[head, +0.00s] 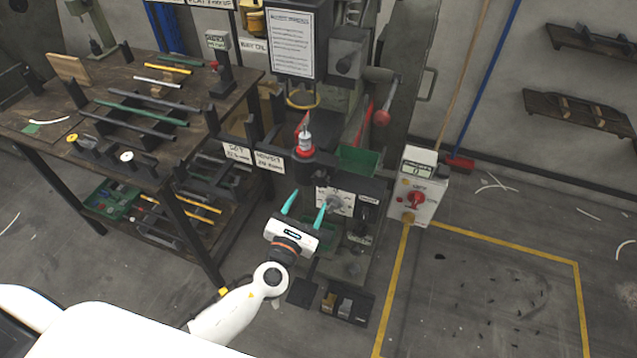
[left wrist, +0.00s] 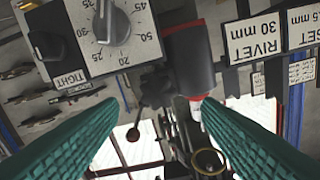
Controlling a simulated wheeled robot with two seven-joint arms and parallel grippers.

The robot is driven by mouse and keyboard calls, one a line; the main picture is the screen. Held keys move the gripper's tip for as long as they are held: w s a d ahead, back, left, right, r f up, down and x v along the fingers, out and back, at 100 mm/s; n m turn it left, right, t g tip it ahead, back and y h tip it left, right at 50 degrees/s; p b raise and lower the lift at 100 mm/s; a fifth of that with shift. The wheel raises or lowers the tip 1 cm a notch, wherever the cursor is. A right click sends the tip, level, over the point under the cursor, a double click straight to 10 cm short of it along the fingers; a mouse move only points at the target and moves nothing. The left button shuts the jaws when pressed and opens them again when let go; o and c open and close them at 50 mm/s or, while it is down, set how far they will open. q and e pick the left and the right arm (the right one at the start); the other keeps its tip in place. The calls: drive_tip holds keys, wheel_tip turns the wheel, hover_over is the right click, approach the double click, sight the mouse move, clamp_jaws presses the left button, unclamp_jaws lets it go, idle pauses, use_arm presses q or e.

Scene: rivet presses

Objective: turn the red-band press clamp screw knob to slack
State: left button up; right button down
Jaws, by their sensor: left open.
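The red-band press shows in the head view with its red band (head: 305,152) around the head, above a front panel. The panel carries a grey dial knob (head: 333,202) on a white scale plate and a dark knob (head: 367,209) to its right. In the left wrist view the dark knob (left wrist: 47,45) sits above a "TIGHT" label (left wrist: 69,79), beside the dial knob (left wrist: 107,24). My left gripper (head: 310,197) is open and empty in front of the panel. Its teal fingers (left wrist: 158,103) show apart from the dark knob. My right gripper is not in view.
A workbench (head: 150,85) with rods and holders stands left. A switch box (head: 417,190) with a red knob stands right of the press, beside yellow floor lines (head: 500,248). A green bin (head: 358,160) sits behind the panel. A pedal (head: 345,306) lies on the floor.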

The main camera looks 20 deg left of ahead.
sight(319, 183)
use_arm(q)
drive_tip(key=w, duration=0.7)
drive_tip(key=shift+d, duration=0.3)
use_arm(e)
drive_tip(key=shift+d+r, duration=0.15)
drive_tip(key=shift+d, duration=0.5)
use_arm(q)
drive_tip(key=c, duration=1)
